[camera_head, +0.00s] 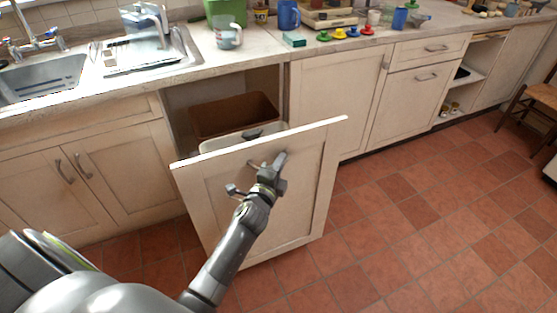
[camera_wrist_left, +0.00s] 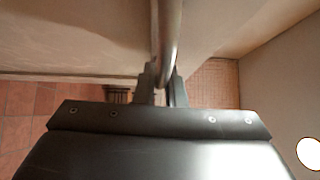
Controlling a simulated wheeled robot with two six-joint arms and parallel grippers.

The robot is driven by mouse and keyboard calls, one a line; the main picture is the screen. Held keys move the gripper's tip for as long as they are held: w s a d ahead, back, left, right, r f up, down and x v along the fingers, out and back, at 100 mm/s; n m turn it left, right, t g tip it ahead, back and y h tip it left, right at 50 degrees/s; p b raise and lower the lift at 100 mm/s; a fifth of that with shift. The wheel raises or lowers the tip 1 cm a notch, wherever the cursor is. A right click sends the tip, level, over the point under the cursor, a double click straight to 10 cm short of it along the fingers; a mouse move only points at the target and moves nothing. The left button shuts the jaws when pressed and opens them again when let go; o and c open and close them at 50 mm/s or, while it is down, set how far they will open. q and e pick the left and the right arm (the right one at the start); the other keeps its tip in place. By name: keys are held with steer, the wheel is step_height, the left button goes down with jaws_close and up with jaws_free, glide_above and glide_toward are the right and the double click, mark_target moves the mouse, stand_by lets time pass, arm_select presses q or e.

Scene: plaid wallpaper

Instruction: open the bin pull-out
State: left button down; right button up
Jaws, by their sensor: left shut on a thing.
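The bin pull-out's cream front panel (camera_head: 285,195) stands out from the cabinet run in the head view. Behind it are a brown bin (camera_head: 235,114) and the rim of a pale bin (camera_head: 222,142) inside the cabinet opening. My left gripper (camera_head: 270,168) is at the panel's upper middle, shut on the metal bar handle. In the left wrist view the handle (camera_wrist_left: 168,40) runs between the two fingers of my left gripper (camera_wrist_left: 163,85). Part of the handle is hidden by the gripper in the head view. My right gripper is not in view.
The counter (camera_head: 255,45) above holds a green container (camera_head: 226,12), a glass jug (camera_head: 228,36) and blue cups. A sink (camera_head: 42,80) is at the left. Closed cabinet doors (camera_head: 330,95) flank the opening. The tiled floor (camera_head: 430,200) at the right is clear, with a chair (camera_head: 540,100) beyond.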

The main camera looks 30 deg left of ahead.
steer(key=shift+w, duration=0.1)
arm_select(q)
steer(key=c, duration=1.6)
jaws_free()
steer(key=shift+o, duration=0.3)
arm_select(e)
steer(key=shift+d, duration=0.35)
arm_select(q)
steer(key=shift+s, duration=0.1)
